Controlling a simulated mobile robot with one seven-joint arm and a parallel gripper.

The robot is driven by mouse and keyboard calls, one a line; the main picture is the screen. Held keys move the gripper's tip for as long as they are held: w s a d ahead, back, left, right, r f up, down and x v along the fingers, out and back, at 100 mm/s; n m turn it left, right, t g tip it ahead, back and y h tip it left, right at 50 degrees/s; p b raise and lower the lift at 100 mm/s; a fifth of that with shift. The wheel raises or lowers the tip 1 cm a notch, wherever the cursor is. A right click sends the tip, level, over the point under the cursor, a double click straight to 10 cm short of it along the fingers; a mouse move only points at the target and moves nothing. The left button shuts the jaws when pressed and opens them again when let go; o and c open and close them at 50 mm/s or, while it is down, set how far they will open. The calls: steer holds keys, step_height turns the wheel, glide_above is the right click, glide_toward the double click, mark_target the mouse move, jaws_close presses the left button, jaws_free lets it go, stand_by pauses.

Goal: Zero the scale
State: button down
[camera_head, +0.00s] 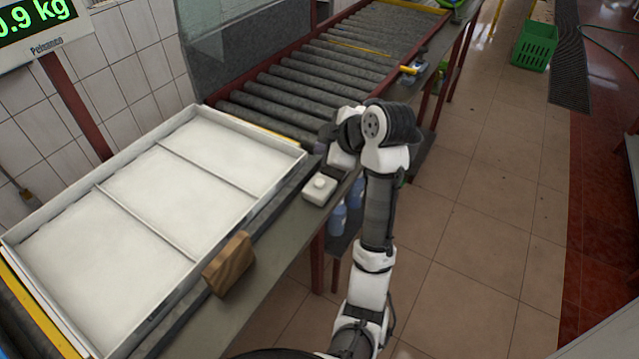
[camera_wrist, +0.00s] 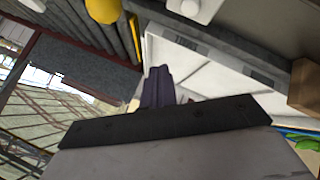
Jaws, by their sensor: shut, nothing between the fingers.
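The scale display (camera_head: 40,22) at the upper left of the head view shows green digits ending in 0.9 kg; its left edge is cut off. A small white box with a round raised button (camera_head: 319,185) sits on the ledge between the white tray and my arm. A white rounded piece, probably this box, shows at the top edge of the wrist view (camera_wrist: 190,8). My gripper (camera_wrist: 158,85) is shut and empty in the wrist view, apart from the white piece. In the head view my arm's end is near the box, its fingertips not clearly visible.
The wide white tray (camera_head: 92,187), with dividing ridges, lies left of the ledge and holds nothing. A wooden block (camera_head: 229,264) stands at its near right edge. A roller conveyor (camera_head: 330,65) runs behind. A green crate (camera_head: 535,46) stands on the open tiled floor.

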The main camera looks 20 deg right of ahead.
mark_target(323, 186)
step_height(323, 186, down, 7)
steer(key=b, duration=0.5)
steer(key=shift+f, duration=0.15)
stand_by(1.6)
steer(key=shift+f, duration=0.4)
steer(key=shift+f+b, duration=0.5)
steer(key=shift+b, duration=0.1)
stand_by(0.4)
steer(key=shift+r, duration=0.1)
steer(key=shift+r+p, duration=0.7)
steer(key=shift+r, duration=0.1)
steer(key=shift+r, duration=0.15)
step_height(323, 186, up, 5)
steer(key=p, duration=0.4)
